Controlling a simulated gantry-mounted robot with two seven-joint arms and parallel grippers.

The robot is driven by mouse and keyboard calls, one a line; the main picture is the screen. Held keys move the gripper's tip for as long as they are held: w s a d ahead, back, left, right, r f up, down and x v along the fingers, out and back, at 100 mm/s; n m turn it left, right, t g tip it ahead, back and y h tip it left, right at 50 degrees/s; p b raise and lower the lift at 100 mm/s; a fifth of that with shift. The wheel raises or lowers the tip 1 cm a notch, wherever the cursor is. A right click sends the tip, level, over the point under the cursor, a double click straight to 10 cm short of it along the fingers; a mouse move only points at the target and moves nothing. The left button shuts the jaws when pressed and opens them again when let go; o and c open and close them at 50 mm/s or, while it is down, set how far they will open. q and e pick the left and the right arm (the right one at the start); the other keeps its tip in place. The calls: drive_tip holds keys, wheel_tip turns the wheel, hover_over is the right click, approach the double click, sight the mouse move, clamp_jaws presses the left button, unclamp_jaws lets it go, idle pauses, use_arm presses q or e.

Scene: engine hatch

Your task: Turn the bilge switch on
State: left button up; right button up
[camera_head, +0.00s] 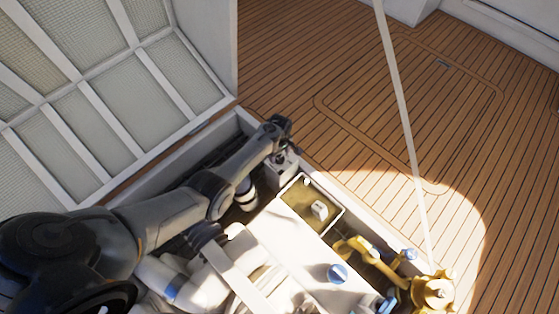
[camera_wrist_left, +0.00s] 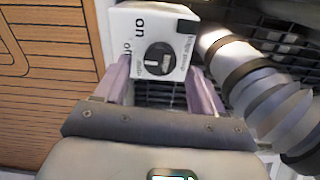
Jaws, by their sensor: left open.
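The bilge switch is a white box (camera_wrist_left: 140,18) with a black round knob (camera_wrist_left: 159,59) on its face, shown in the left wrist view. The face carries "on" and "off" lettering and a small label along its edge. The knob has a light bar across it; I cannot tell for sure which word it points to. My left gripper (camera_wrist_left: 160,88) is open, its two fingers at the near side of the box, one to each side of the knob, with nothing held. In the head view my left gripper (camera_head: 281,126) is over the pale switch box (camera_head: 283,166) and partly hides it. My right gripper is not in view.
A ribbed grey-white hose (camera_wrist_left: 265,90) runs close to the right of the box. The open hatch lid (camera_head: 120,85) stands at the left. The white engine (camera_head: 290,235) and yellow pipework (camera_head: 365,255) fill the bay. Wooden deck (camera_head: 330,60) lies beyond, crossed by a pale strut (camera_head: 400,105).

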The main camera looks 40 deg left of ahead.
sight(279, 158)
use_arm(q)
drive_tip(key=shift+f+b, duration=0.9)
drive_tip(key=shift+f, duration=0.65)
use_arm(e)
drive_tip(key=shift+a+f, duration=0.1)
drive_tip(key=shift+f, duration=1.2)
use_arm(q)
drive_tip(key=c, duration=1.1)
drive_tip(key=shift+o, duration=0.2)
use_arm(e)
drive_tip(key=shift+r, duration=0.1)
